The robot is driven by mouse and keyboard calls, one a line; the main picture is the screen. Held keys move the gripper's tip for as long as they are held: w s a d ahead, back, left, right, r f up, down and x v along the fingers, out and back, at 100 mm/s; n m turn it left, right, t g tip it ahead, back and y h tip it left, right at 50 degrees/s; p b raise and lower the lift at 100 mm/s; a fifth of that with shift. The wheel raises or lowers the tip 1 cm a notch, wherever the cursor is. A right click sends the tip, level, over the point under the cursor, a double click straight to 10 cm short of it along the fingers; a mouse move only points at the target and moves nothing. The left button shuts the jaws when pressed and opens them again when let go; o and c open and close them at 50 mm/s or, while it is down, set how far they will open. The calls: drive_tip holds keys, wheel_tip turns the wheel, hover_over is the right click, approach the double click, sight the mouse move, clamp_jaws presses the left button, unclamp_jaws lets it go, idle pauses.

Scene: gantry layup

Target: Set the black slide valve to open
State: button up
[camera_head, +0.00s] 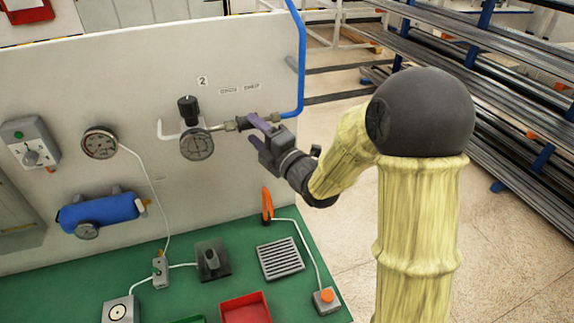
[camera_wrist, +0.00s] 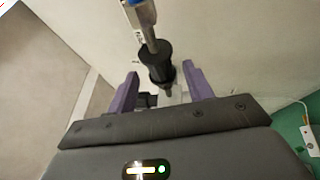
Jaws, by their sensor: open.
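The black slide valve (camera_head: 242,123) is on the pipe fitting at the right of the gauge on the white panel, partly hidden by my gripper. In the wrist view it is a black sleeve (camera_wrist: 156,62) below a silver rod and blue hose. My gripper (camera_head: 256,132) is at the valve's right end in the head view. In the wrist view its purple fingers (camera_wrist: 160,92) are apart, one on each side of the sleeve's lower end. I cannot tell whether either finger touches it.
A pressure gauge (camera_head: 197,145) and black regulator knob (camera_head: 188,107) are left of the valve. A blue hose (camera_head: 301,70) rises from the fitting at the right. Below is a green bench top (camera_head: 185,280) with a red tray (camera_head: 245,308) and a grey grille (camera_head: 280,258).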

drive_tip(key=b+v, duration=0.4)
drive_tip(key=v, duration=0.7)
drive_tip(key=shift+s, duration=0.15)
drive_tip(key=shift+f, duration=0.1)
drive_tip(key=d+f+m+g+h, duration=0.4)
drive_tip(key=d+f+m+h, duration=0.5)
drive_tip(key=f+m, duration=0.4)
drive_tip(key=s+d+f+m+g+h, duration=0.1)
drive_tip(key=s+f+m+g, duration=0.2)
drive_tip(key=s+m, duration=0.3)
drive_tip(key=s+d+f+m+g+h, duration=0.1)
drive_tip(key=s+f+m+g+h, duration=0.1)
drive_tip(key=s+m+g, duration=0.3)
drive_tip(key=s+f+m, duration=0.1)
drive_tip(key=s+m, duration=0.1)
drive_tip(key=shift+s+d+m+g, duration=0.25)
drive_tip(key=shift+s+m+g, duration=0.05)
drive_tip(key=shift+s+g, duration=0.1)
